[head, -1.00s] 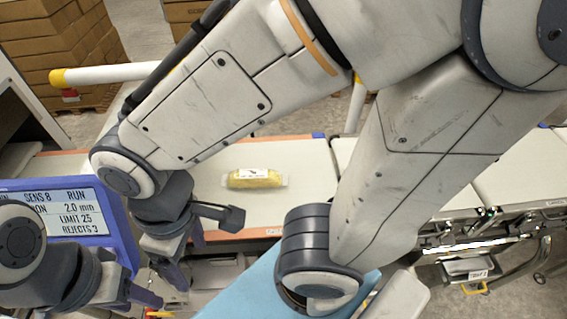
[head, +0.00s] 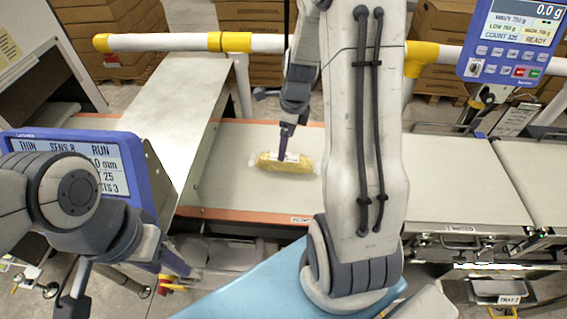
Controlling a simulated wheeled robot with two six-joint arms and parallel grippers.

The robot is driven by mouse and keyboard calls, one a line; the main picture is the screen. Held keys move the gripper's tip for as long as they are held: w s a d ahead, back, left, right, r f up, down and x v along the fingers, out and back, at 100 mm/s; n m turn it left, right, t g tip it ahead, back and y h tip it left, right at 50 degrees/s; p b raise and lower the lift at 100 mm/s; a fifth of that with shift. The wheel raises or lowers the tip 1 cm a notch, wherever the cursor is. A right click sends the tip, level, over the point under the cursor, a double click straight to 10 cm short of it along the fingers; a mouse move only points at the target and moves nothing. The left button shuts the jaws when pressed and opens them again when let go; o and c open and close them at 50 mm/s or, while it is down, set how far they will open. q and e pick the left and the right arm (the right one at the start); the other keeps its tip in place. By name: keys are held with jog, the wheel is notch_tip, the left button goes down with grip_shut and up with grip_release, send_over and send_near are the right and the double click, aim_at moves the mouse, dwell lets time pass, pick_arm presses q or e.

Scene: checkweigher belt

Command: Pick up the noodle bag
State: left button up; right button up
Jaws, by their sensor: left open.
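A yellow noodle bag (head: 285,163) with a white label lies flat on the pale belt (head: 400,180), in the middle of the head view. My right gripper (head: 284,150) points down over the bag, its dark fingertips at the label. It is seen edge-on, so its opening and whether it touches the bag cannot be made out. My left gripper (head: 127,283) is open and empty at the lower left, in front of the blue-framed display and well away from the bag.
A blue-framed display (head: 75,150) stands at left and a weigher display (head: 515,40) at upper right, reading 0.0 g. A white rail with yellow joints (head: 230,41) runs behind the belt. The belt right of my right arm is clear.

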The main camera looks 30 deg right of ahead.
aim_at(286, 157)
notch_tip(286, 157, down, 4)
jog(key=shift+w+a+f, duration=0.1)
jog(key=shift+w+a, duration=0.05)
jog(key=f, duration=0.5)
jog(key=shift+w+d, duration=0.2)
jog(key=shift+w, duration=0.05)
jog(key=shift+c, duration=0.3)
grip_shut()
